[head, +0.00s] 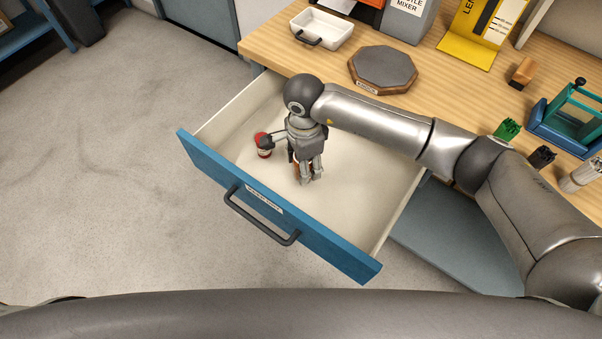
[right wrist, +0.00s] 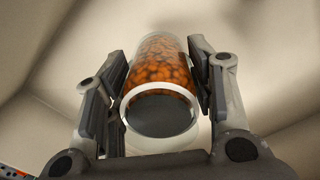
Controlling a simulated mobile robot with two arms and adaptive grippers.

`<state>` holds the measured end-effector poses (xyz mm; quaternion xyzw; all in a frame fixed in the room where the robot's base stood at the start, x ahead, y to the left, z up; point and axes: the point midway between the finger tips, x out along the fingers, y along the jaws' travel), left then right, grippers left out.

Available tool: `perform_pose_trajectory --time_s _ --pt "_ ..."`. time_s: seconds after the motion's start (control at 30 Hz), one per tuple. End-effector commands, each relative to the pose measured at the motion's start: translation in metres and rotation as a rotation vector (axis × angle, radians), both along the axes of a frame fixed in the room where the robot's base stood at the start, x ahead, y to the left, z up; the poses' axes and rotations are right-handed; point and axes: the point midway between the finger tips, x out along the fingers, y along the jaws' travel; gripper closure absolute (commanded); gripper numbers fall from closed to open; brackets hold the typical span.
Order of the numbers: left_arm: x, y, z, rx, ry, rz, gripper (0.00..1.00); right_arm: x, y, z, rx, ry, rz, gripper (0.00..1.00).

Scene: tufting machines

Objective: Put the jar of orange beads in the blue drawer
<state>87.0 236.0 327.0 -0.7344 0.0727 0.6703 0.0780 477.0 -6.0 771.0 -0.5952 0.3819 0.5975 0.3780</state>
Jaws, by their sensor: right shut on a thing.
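The blue drawer (head: 330,248) is pulled open, with a pale inside and a dark bar handle on its front. My right gripper (head: 307,180) points down inside the drawer, above its floor. It is shut on the jar of orange beads (right wrist: 162,62), which shows between the two fingers in the right wrist view. The jar's grey end disc faces that camera. In the head view the fingers hide most of the jar, and I cannot tell whether it touches the drawer floor. My left gripper is not in view.
A small jar with a red top (head: 264,152) stands in the drawer, left of my right gripper. The wooden worktop (head: 436,92) behind holds a white tray (head: 322,22), a dark octagonal block (head: 383,66) and a yellow stand (head: 470,45). The drawer's right side is bare.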

Motion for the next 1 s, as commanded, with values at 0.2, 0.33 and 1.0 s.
perform_pose_trajectory --time_s 0.2,0.33,1.0 --pt "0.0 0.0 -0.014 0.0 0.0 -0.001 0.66 0.006 0.008 -0.014 0.001 0.0 0.001 0.78" --pt "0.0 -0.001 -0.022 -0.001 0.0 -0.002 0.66 0.005 0.007 -0.036 0.001 0.004 0.0 0.78" --pt "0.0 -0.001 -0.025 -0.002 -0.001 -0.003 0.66 0.006 0.007 -0.043 0.0 0.0 0.001 0.28"
